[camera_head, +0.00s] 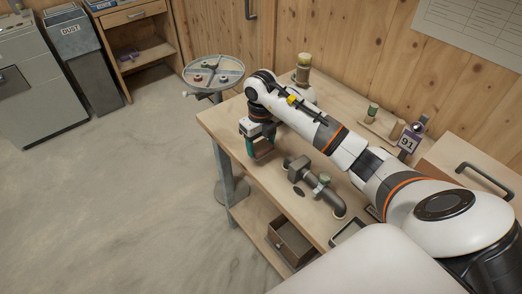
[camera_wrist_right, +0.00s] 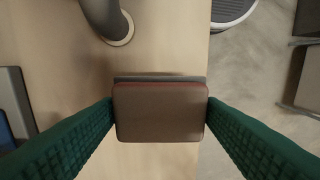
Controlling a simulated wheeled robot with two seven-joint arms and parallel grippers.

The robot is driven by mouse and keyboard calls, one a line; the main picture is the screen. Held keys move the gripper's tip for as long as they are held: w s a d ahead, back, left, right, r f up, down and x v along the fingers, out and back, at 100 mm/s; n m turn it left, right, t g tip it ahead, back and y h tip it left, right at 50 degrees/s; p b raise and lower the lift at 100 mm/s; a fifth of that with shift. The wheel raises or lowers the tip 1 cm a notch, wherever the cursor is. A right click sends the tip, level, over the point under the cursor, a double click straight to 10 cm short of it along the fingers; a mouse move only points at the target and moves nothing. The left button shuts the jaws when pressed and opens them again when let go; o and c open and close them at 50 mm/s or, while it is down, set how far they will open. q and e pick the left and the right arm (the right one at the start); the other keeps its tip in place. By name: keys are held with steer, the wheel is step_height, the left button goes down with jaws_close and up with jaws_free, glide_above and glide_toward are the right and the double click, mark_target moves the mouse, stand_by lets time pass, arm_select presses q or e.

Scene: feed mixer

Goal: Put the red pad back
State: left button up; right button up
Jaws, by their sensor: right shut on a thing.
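My right gripper (camera_head: 260,149) is at the left part of the wooden table, its green fingers pointing down. In the right wrist view its two green fingers close on the sides of a block-like pad (camera_wrist_right: 160,112). The pad shows a brown face, a thin red edge and a grey strip along its far side. I take it for the red pad. It appears over the table near its edge; I cannot tell whether it touches the tabletop. In the head view the pad is mostly hidden by the fingers. My left gripper is not in view.
A grey pipe with a valve (camera_head: 315,184) stands on the table right of the gripper. A round divided tray (camera_head: 213,71) on a stand is beyond the table's far-left corner.

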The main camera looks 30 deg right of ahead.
mark_target(261, 146)
step_height(261, 146, down, 4)
steer(key=shift+r+p, duration=0.1)
steer(key=shift+p, duration=0.35)
steer(key=shift+f, duration=0.25)
steer(key=o, duration=1)
